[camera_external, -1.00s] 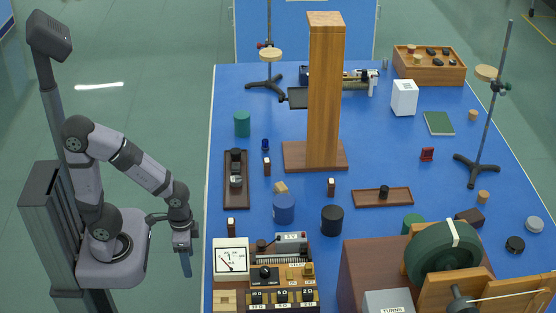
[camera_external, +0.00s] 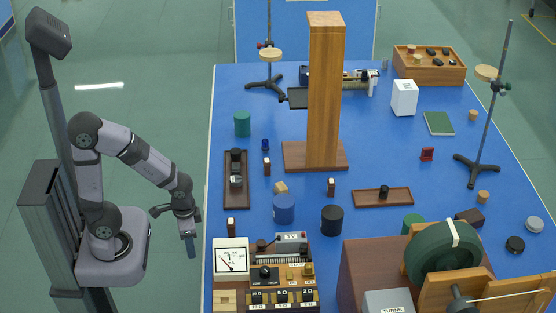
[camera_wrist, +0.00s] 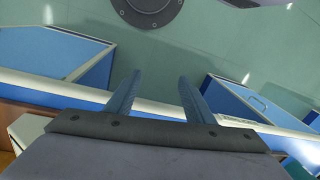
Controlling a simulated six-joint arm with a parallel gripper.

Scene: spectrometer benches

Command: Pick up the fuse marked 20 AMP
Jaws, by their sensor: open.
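Three small dark brown blocks with pale faces, which may be fuses, stand on the blue bench in the external view. One block (camera_external: 267,167) is beside the long wooden base at left, one block (camera_external: 331,187) is near the middle, and one block (camera_external: 231,227) is behind the white meter. Their markings are too small to read, so I cannot tell which is 20 AMP. My gripper (camera_external: 190,250) hangs off the bench's left edge, to the left of the meter. In the wrist view my gripper (camera_wrist: 159,95) has its two fingers apart with nothing between them.
The white-faced meter (camera_external: 231,260) and a resistance box (camera_external: 283,297) crowd the bench's near left corner. A blue cylinder (camera_external: 284,209) and a black cylinder (camera_external: 332,221) stand behind them. A tall wooden column (camera_external: 326,95) rises mid-bench. Floor lies below my gripper.

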